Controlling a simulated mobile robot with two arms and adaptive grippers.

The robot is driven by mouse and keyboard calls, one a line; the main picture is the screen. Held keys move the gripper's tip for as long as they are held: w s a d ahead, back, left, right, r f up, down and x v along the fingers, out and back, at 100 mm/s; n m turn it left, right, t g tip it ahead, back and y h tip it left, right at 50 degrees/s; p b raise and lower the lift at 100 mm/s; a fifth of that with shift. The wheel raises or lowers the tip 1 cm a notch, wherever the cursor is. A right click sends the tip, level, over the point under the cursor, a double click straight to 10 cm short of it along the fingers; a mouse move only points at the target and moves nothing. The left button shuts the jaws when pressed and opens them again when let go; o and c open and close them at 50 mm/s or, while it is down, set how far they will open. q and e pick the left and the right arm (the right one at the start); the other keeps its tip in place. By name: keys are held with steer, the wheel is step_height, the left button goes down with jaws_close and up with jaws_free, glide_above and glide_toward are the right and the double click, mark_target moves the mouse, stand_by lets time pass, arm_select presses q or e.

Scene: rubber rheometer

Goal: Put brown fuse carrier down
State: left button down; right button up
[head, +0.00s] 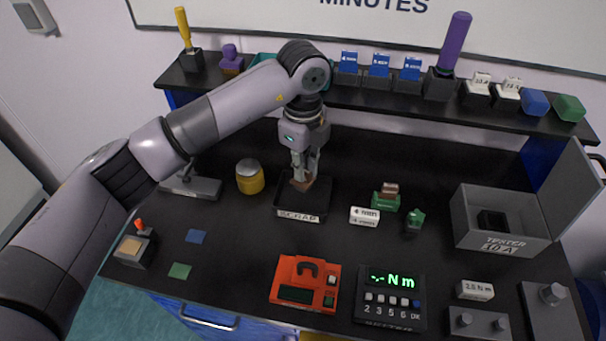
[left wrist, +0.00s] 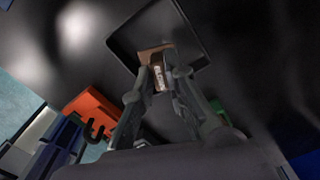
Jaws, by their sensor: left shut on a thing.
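The brown fuse carrier (head: 302,184) is between the fingertips of my left gripper (head: 304,172), which is shut on it. In the head view it is just over or inside the black scrap tray (head: 301,216); I cannot tell whether it touches the tray floor. The left wrist view also shows the brown carrier (left wrist: 155,56) between the fingers of my left gripper (left wrist: 158,78), with the tray (left wrist: 122,48) around and beyond it. Part of the carrier is hidden by the fingers. My right gripper is in neither view.
A yellow jar (head: 250,180) stands left of the tray. White labels (head: 364,216) and a green block with a brown piece (head: 386,198) are to its right. An orange device (head: 305,284) and a torque display (head: 390,298) are in front. The grey tester box (head: 501,242) stands open at right.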

arm_select(q)
steer(key=shift+f, duration=0.35)
step_height(320, 180, down, 4)
steer(key=shift+r+p, duration=0.2)
steer(key=shift+p, duration=0.45)
steer(key=shift+f, duration=0.15)
steer(key=c, duration=1.6)
jaws_free()
